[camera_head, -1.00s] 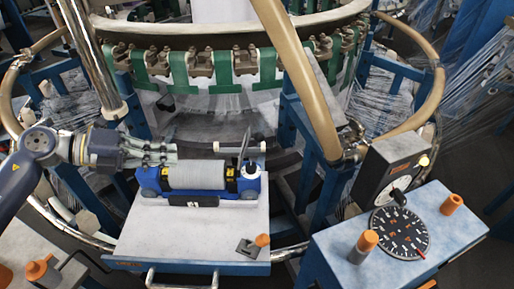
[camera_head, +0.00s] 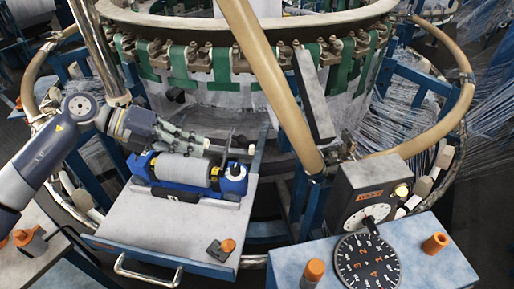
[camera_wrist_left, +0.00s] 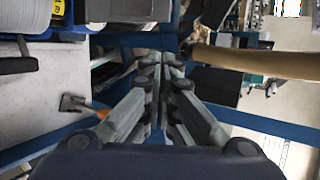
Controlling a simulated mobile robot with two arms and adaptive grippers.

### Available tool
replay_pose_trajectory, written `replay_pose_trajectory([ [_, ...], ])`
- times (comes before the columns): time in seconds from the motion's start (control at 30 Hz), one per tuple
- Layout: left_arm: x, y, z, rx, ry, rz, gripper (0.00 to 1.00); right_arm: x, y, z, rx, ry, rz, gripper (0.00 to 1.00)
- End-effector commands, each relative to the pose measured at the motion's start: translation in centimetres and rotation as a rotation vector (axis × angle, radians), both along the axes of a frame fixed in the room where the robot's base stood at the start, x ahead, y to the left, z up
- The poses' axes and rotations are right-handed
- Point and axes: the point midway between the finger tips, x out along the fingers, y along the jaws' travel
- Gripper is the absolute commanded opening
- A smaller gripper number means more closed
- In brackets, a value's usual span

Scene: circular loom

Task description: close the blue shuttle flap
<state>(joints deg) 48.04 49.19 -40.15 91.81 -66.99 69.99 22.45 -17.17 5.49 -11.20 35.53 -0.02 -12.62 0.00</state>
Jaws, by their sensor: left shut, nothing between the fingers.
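The blue shuttle (camera_head: 190,188) lies on the grey pull-out table, with a thick grey bobbin (camera_head: 184,170) in it. At its right end are a black knob and a thin dark upright piece that may be the flap (camera_head: 229,146); its exact angle is hard to tell. My left gripper (camera_head: 207,147) is shut and empty, just above the far side of the bobbin, its tips pointing right towards that piece. Contact cannot be told. In the left wrist view the shut fingers (camera_wrist_left: 161,62) are in the middle, and part of the shuttle (camera_wrist_left: 48,14) shows at top left.
The table (camera_head: 150,232) has a handle in front and a small orange-knobbed lever (camera_head: 226,246) at its front right. A dial stand (camera_head: 369,258) is at the right.

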Motion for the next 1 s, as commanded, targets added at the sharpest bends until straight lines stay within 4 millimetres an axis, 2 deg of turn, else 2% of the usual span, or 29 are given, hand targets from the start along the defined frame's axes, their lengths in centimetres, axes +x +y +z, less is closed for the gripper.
replay_pose_trajectory([
  [0.17,0.1,-0.8,-0.5,0.000,0.002,-0.001,0.00,0.1,0.4,0.2,0.004,0.000,-0.001,1.00],
  [0.47,0.6,-5.9,-3.2,-0.004,0.003,-0.003,0.00,0.0,2.8,1.4,0.033,0.000,0.001,1.00],
  [0.73,1.2,-10.4,-5.9,-0.002,0.002,-0.001,0.00,0.0,1.6,2.2,0.018,0.000,0.003,1.00],
  [0.83,2.2,-10.0,-5.7,-0.001,0.000,0.004,0.00,0.0,1.1,2.4,0.013,0.000,-0.001,1.00],
  [1.0,2.9,-9.7,-5.5,0.000,0.001,0.001,0.00,0.0,0.8,2.6,0.009,0.000,-0.002,1.00],
])
